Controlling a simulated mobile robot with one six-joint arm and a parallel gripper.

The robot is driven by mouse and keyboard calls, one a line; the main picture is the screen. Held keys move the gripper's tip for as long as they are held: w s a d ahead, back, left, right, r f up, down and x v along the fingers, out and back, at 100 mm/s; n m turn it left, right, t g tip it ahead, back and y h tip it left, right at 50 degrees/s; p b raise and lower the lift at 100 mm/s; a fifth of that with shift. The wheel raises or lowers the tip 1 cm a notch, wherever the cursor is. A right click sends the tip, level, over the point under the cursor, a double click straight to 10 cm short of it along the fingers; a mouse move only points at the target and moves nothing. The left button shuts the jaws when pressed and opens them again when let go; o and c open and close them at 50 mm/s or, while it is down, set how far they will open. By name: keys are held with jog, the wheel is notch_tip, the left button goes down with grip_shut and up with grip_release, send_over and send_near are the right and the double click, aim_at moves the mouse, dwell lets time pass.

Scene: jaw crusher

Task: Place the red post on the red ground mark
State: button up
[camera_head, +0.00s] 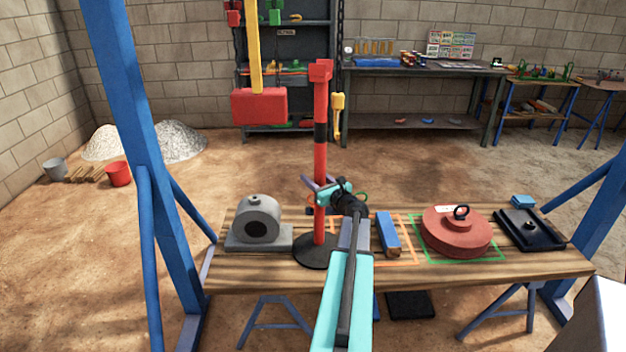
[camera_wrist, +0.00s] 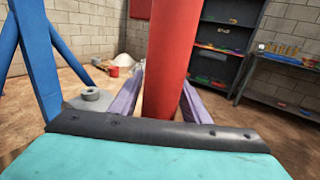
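The red post (camera_head: 321,102) has a black band and a dark round base (camera_head: 316,252). It stands upright at the wooden table (camera_head: 245,280), between the grey housing and the blue bar. My gripper (camera_head: 318,187) is at the post's lower half. In the wrist view the red post (camera_wrist: 168,60) stands between the two purple fingers of my gripper (camera_wrist: 163,95). A narrow gap shows beside the left finger; contact at the right finger is unclear. I see no red ground mark; orange and green outlines show on the table.
A grey housing (camera_head: 256,222), a blue bar (camera_head: 388,232), a red disc weight (camera_head: 457,230) and a black tray (camera_head: 528,230) lie on the table. A red block (camera_head: 259,106) hangs on a yellow bar behind left. Blue frame legs (camera_head: 140,110) flank the table.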

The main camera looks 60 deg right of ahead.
jog(key=shift+o, duration=0.5)
jog(key=shift+r, duration=0.2)
jog(key=shift+s+a+f, duration=0.1)
jog(key=shift+s+a, duration=0.15)
jog(key=shift+s, duration=0.35)
jog(key=b+v, duration=0.2)
jog(key=v, duration=0.8)
jog(key=shift+s+a, duration=0.15)
jog(key=shift+s, duration=0.2)
